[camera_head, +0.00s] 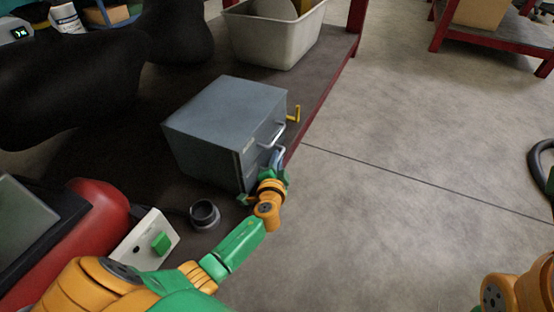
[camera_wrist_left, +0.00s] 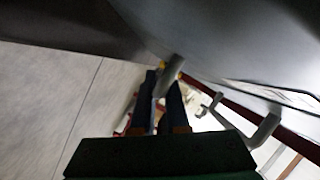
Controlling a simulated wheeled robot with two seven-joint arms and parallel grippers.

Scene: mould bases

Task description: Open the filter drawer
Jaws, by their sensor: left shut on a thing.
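A grey metal cabinet (camera_head: 225,115) sits on the dark bench top, with its drawer front turned to the right. An upper bar handle (camera_head: 272,136) is free. My left gripper (camera_head: 277,163) is at a lower handle (camera_head: 279,152) on the same front, shut on it. In the left wrist view the fingers (camera_wrist_left: 170,92) close around a grey handle bar (camera_wrist_left: 166,72), and another handle (camera_wrist_left: 266,129) stands free to the right. The gripper hides much of the lower front. I cannot tell whether that drawer stands out at all. My right gripper is out of view.
A yellow lever (camera_head: 295,114) sticks out beside the cabinet. A pale bin (camera_head: 275,38) stands behind it.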

